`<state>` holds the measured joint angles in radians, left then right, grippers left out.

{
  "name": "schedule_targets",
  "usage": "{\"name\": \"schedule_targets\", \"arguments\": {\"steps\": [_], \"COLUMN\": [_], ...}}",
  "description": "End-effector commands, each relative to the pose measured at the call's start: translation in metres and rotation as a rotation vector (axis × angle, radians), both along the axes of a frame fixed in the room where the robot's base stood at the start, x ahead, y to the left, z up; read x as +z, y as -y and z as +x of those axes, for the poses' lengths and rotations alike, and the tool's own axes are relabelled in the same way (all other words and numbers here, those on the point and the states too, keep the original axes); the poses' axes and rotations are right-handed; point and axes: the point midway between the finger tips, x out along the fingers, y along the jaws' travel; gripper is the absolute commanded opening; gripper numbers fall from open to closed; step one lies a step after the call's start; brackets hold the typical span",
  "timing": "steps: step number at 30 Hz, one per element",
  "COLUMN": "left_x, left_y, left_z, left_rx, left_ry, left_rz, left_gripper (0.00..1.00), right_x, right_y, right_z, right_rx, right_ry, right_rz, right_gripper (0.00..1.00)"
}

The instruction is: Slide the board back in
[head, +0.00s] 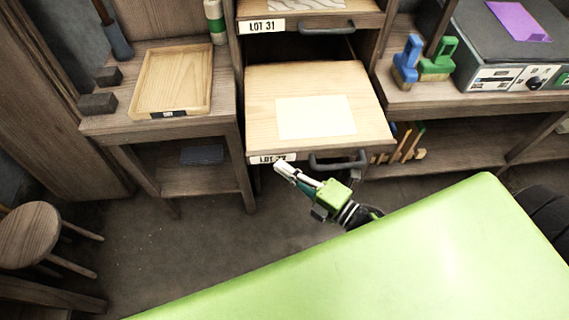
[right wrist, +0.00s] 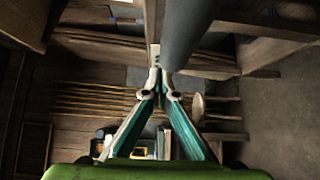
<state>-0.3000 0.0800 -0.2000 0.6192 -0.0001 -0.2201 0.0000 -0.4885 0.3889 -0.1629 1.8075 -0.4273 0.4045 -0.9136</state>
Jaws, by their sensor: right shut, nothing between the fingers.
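The board (head: 260,112) is a pale wooden pull-out shelf, extended from the cabinet below the LOT 31 board, with a blank cream sheet (head: 316,117) on it. Its front edge carries a partly covered LOT label (head: 264,159) and a dark bar handle (head: 338,163). My right gripper (head: 281,167) is shut and empty, its tips in front of the label's right part and left of the handle. In the right wrist view the fingertips (right wrist: 157,75) meet beside a dark grey bar (right wrist: 188,35), perhaps the handle; contact is unclear. My left gripper is out of view.
The LOT 31 board (head: 300,20) sits above. A side table (head: 105,122) with a wooden tray (head: 207,80) stands left. A bench (head: 450,97) with blue and green brushes (head: 437,60) stands right. A stool (head: 28,232) is lower left. The floor between is clear.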

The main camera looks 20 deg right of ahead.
Motion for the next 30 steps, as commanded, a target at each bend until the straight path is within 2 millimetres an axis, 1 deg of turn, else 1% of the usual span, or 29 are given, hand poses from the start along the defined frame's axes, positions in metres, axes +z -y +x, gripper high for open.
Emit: {"name": "schedule_targets", "arguments": {"steps": [3, 15, 19, 23, 26, 30], "left_x": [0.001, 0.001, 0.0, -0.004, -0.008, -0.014], "left_y": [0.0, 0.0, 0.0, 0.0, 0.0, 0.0], "left_z": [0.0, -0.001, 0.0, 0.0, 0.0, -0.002], "left_rx": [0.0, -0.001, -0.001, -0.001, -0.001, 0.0], "left_ry": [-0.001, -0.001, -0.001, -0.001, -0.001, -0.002], "left_rz": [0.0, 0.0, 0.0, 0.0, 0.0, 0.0], "left_gripper": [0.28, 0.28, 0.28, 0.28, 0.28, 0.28], "right_x": [0.0, 0.0, -0.001, 0.0, -0.001, 0.0], "right_y": [0.002, 0.002, 0.004, 0.01, 0.017, 0.027], "right_z": [0.006, 0.008, 0.014, 0.032, 0.055, 0.09], "right_rx": [0.0, 0.001, 0.001, 0.001, -0.001, -0.001], "right_ry": [-0.001, 0.0, 0.001, 0.004, 0.006, 0.007], "right_rz": [0.0, 0.001, -0.002, -0.003, -0.005, -0.005], "right_gripper": [0.0, 0.0, 0.0, 0.0, 0.0, 0.0]}}
